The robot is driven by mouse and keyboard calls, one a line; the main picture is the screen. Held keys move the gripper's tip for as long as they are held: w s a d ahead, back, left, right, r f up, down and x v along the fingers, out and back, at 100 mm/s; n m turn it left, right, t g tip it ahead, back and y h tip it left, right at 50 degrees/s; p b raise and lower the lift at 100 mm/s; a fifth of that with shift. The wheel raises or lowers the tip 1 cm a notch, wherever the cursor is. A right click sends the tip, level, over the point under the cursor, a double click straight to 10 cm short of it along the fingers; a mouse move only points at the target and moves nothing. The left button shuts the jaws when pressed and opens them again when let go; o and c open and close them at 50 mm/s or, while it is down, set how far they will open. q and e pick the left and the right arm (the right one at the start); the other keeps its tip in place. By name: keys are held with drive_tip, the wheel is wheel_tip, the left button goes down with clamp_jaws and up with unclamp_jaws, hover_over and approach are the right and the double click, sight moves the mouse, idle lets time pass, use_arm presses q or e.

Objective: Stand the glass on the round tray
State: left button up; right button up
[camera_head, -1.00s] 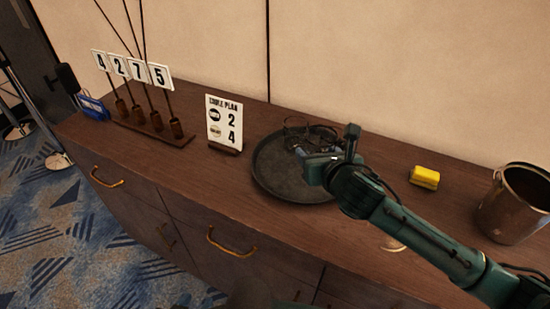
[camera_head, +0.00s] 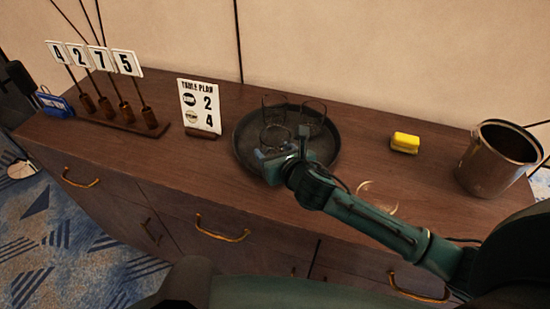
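The round tray (camera_head: 243,150) is dark and lies on the sideboard. Clear glasses stand on it: one at the back left (camera_head: 274,104), one at the right (camera_head: 314,117), and one at the front (camera_head: 276,138). My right gripper (camera_head: 283,149) is at the tray's front part, right by the front glass and overlapping its lower part. Whether the fingers are closed on that glass or apart from it I cannot tell. A pale curved outline (camera_head: 380,203) shows on the wood behind my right forearm, partly hidden; its nature is unclear. My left gripper is not in view.
A yellow sponge-like block (camera_head: 405,143) and a metal bucket (camera_head: 497,160) stand right of the tray. A table-plan sign (camera_head: 200,108) stands left of it, then a rack with number cards (camera_head: 125,63) and a blue item (camera_head: 54,104).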

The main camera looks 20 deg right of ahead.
drive_tip(key=shift+f, duration=1.3)
drive_tip(key=o, duration=1.2)
drive_tip(key=shift+r, duration=0.2)
drive_tip(key=v, duration=1.2)
drive_tip(key=shift+d+f, duration=0.1)
